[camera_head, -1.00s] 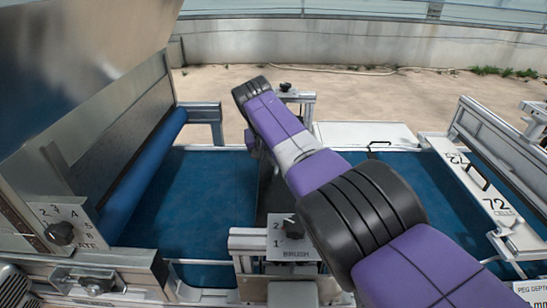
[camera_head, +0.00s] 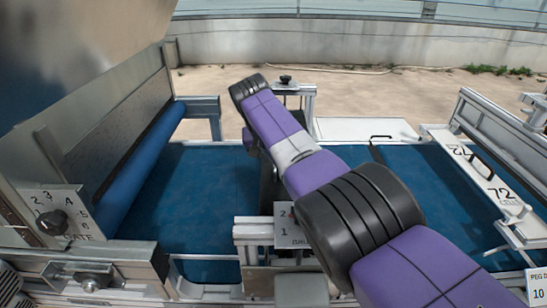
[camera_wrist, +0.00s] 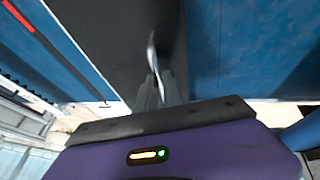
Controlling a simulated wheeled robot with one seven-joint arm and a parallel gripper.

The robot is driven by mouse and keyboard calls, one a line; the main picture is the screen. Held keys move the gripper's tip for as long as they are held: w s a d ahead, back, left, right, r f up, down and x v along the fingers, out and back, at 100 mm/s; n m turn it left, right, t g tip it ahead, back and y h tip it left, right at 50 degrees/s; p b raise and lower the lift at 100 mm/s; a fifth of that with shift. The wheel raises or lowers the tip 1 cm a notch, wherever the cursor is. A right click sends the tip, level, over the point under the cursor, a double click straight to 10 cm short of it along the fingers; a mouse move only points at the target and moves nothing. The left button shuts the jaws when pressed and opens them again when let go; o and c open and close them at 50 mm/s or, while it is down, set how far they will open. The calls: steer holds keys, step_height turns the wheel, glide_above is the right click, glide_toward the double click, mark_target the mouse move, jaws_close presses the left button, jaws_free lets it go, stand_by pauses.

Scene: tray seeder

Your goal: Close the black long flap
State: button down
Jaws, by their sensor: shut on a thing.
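The black long flap (camera_wrist: 112,35) shows in the wrist view as a broad dark panel between blue surfaces. A thin pale metal handle (camera_wrist: 153,52) stands up along it. My gripper (camera_wrist: 157,88) is shut on the near end of this handle. The exact contact is blurred. In the head view my purple arm covers the gripper and most of the flap. A dark strip, likely the flap (camera_head: 266,190), shows just left of the arm. I cannot tell its tilt angle.
A blue belt (camera_head: 205,200) runs under the arm on both sides. A dial plate (camera_head: 52,215) is at the left. Metal frame rails border the belt.

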steer(key=shift+s+a+f, duration=0.15)
steer(key=shift+a+f, duration=0.25)
steer(key=shift+a, duration=0.15)
steer(key=c, duration=1.5)
jaws_free()
steer(key=shift+a+f, duration=0.1)
steer(key=shift+d+r, duration=0.2)
steer(key=shift+r, duration=0.1)
steer(key=shift+r, duration=0.2)
steer(key=v, duration=0.7)
steer(key=shift+a, duration=0.1)
